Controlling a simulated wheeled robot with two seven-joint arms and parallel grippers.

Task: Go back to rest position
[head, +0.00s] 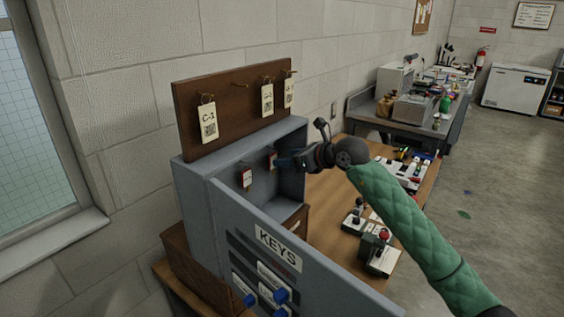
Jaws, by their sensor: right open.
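My right arm, in a green quilted sleeve, reaches in from the right. Its gripper (284,161) is open at the mouth of the grey key cabinet (240,150). Its fingertips are close to a red and white key tag (271,160) hanging inside; I cannot tell whether they touch it. A second red and white tag (247,177) hangs further left inside. The cabinet door (262,215), marked KEYS, stands open toward me. My left gripper is out of view.
A brown board (228,99) with hooks and paper tags stands above the cabinet. The wooden table (325,207) holds a box with a red button (381,249). A grey workbench (365,116) stands behind. Open floor (490,190) lies to the right.

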